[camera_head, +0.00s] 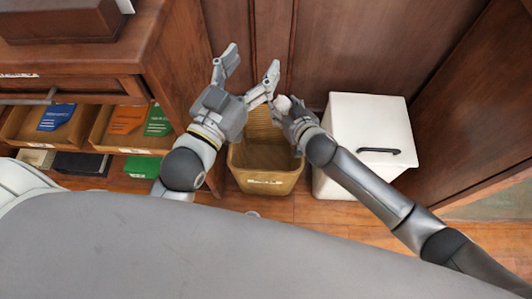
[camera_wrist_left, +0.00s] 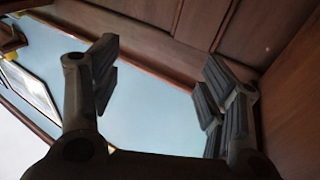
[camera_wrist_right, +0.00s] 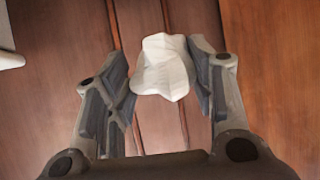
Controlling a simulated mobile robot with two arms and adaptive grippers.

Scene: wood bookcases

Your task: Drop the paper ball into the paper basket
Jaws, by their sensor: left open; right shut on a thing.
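The white crumpled paper ball (camera_wrist_right: 163,67) sits between the fingertips of my right gripper (camera_wrist_right: 165,80) in the right wrist view. In the head view the paper ball (camera_head: 282,103) shows small at the end of my right gripper (camera_head: 287,108), at the upper right rim of the basket. The tan paper basket (camera_head: 266,183) stands on the floor, its inside partly hidden by my grippers. My left gripper (camera_head: 248,76) is open and empty, above the basket's upper left side. It also shows open in the left wrist view (camera_wrist_left: 160,85).
A white box (camera_head: 365,120) with a dark handle stands right of the basket. A wooden cabinet (camera_head: 175,60) with open trays of coloured folders stands at left. Wood panels close off the back. A strip of wooden floor (camera_head: 320,212) is clear in front.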

